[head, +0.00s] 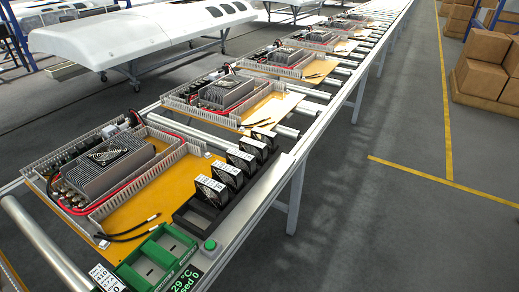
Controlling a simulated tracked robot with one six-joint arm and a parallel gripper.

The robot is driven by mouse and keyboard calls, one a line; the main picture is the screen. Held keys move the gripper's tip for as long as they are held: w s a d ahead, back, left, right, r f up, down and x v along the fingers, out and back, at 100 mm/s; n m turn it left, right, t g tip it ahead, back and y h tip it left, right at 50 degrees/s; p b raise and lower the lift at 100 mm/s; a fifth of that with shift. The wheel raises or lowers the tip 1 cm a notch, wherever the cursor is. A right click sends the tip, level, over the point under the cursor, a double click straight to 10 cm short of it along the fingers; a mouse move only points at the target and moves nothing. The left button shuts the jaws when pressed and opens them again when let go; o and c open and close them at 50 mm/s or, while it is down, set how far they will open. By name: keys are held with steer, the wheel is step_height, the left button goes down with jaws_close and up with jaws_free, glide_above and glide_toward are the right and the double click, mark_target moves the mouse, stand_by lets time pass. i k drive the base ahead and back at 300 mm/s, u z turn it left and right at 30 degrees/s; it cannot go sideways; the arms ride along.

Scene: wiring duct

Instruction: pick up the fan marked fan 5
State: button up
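Several small black fans with white labels stand upright in a row in a black rack (196,224), right of the nearest orange panel. The nearest fan (211,192) is toward the front of the row. Behind it are another fan (229,177), one more (241,161), and others toward the far end (264,136). The label print is too small to read, so I cannot tell which is fan 5. The rack's front end looks empty. My gripper is not in view.
The orange panel (150,196) carries a grey finned unit (110,165), wiring ducts and loose black cables (128,232). More panels line the conveyor. Boxes (484,62) stand right.

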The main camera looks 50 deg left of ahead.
mark_target(261, 148)
steer(key=z, duration=0.05)
steer(key=i, duration=2.3)
steer(key=u, duration=3)
